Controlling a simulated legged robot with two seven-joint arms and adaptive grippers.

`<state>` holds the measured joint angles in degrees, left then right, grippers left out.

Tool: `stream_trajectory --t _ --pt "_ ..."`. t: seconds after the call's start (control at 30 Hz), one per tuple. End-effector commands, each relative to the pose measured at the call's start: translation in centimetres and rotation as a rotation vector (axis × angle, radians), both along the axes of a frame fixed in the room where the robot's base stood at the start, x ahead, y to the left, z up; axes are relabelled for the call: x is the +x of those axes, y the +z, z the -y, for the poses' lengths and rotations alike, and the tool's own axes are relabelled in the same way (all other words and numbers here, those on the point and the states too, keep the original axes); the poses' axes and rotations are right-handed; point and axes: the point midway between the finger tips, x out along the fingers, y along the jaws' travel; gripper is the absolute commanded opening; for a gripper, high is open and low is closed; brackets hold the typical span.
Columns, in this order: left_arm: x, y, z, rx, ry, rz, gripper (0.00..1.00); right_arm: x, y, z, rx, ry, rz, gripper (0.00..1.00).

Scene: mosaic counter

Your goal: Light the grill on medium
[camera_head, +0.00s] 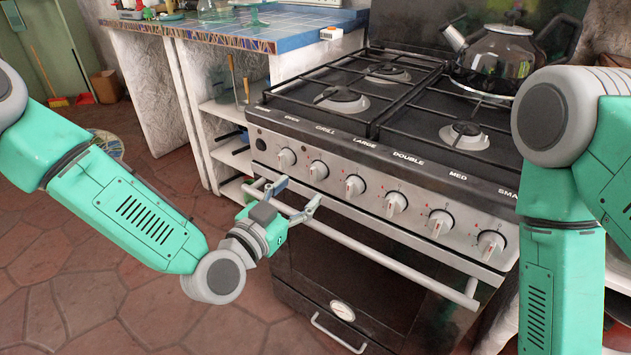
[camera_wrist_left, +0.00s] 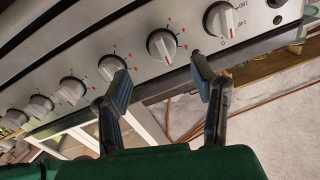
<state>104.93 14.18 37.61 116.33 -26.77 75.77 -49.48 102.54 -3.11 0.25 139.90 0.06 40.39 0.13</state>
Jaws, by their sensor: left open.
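The grill knob (camera_head: 318,170) is the second from the left on the stove's front panel, below the GRILL label. In the left wrist view the grill knob (camera_wrist_left: 162,45) shows between and beyond my fingertips, its light pointer close to upright in the picture. My left gripper (camera_head: 294,195) is open and empty, in front of the panel by the oven rail, just below the first two knobs. In the left wrist view my left gripper (camera_wrist_left: 162,77) has its fingers spread wide, and no knob is visibly gripped. My right gripper is out of view; only my right arm shows.
The oven knob (camera_head: 286,159) sits close left of the grill knob; the large-burner knob (camera_head: 355,186) sits to its right. The oven rail (camera_head: 375,249) runs below the knobs. A kettle (camera_head: 498,60) stands on the hob. A blue tiled counter (camera_head: 290,38) is at left.

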Motion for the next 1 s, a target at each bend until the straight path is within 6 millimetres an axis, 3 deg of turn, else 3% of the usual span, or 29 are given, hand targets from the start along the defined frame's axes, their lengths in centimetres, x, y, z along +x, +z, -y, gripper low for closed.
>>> stream_trajectory --t 0.3,0.77,0.9,1.0 --pt "4.6 -0.3 2.8 -0.001 0.001 -0.003 0.52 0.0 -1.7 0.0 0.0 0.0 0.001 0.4" --pt "5.7 -0.1 3.5 0.0 0.0 -0.005 0.52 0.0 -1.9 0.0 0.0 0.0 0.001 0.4" --pt "5.6 -0.1 3.5 0.0 0.0 -0.005 0.03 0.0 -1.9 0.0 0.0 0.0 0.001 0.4" --pt "5.6 -0.2 3.5 0.0 0.0 -0.005 0.03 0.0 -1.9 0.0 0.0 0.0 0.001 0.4"
